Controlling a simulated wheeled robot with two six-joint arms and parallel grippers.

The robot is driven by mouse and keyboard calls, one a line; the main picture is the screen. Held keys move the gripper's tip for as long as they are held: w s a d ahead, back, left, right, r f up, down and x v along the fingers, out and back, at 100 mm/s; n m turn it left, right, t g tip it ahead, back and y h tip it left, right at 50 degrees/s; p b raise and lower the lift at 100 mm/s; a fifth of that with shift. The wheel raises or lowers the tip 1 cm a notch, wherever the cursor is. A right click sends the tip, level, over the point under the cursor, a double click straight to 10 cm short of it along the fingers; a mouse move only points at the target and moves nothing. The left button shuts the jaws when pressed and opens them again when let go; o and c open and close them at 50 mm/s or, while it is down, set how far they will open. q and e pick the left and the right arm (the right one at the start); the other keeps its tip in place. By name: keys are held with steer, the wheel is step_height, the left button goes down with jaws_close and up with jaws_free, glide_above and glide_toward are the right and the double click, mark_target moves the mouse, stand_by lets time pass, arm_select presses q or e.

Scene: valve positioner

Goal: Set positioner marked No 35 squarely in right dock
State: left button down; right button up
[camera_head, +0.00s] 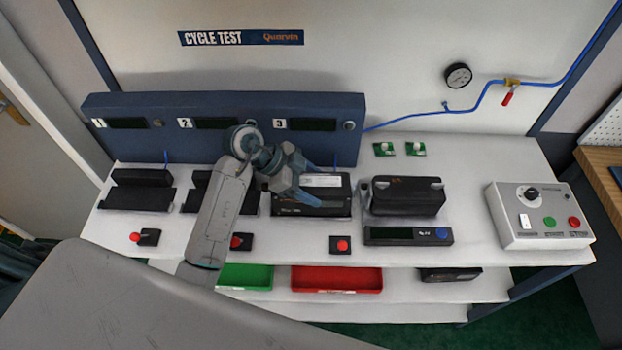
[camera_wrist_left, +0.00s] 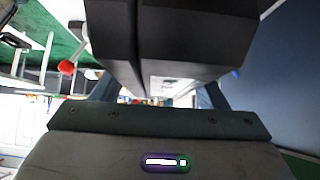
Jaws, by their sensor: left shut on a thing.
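A black positioner (camera_head: 312,208) with a white label on top is at the right dock, below the panel marked 3 (camera_head: 305,125). Its number is too small to read. My left gripper (camera_head: 318,187) is shut on this positioner from its left side. The dock under it is mostly hidden, so I cannot tell whether it sits fully down or square. In the left wrist view large dark surfaces (camera_wrist_left: 195,45) fill the top middle. Another black positioner (camera_head: 405,196) stands on the bench to the right. My right gripper is not in view.
Two black docks, left (camera_head: 140,190) and middle (camera_head: 200,190), look empty. A red button (camera_head: 342,245) stands in front of the right dock. A black bar with a display (camera_head: 408,236), a control box (camera_head: 541,215) and green and red trays (camera_head: 337,279) are nearby.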

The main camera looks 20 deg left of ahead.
arm_select(q)
steer(key=shift+c, duration=1.2)
jaws_free()
steer(key=shift+f, duration=0.1)
steer(key=shift+s, duration=0.1)
steer(key=b+v, duration=0.2)
steer(key=v, duration=0.8)
steer(key=shift+a, duration=0.1)
steer(key=shift+b+v, duration=0.4)
steer(key=shift+v, duration=0.65)
